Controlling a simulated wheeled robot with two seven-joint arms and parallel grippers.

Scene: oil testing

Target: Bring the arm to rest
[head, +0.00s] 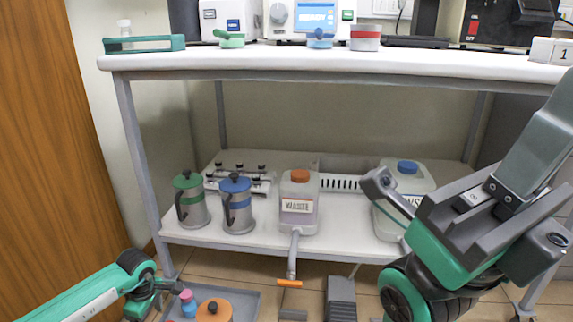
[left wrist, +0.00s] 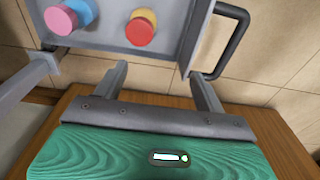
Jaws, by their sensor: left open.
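My left arm comes in at the bottom left of the head view. Its dark wrist end is beside the grey tray (head: 252,296). In the left wrist view the two fingers of my left gripper (left wrist: 162,76) stand apart with nothing between them. They point toward a grey tray or box (left wrist: 105,36) with coloured round tops in it. My right arm fills the right side of the head view, in front of the lower shelf. It is bent, and the state of its gripper (head: 462,205) is unclear.
A white-topped bench (head: 330,64) carries instruments. On its lower shelf (head: 262,241) stand a green-lidded can (head: 190,201), a blue-lidded can (head: 237,205), an orange-capped waste container (head: 298,205) and a blue-capped container (head: 408,178). A wooden door (head: 48,150) is at the left.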

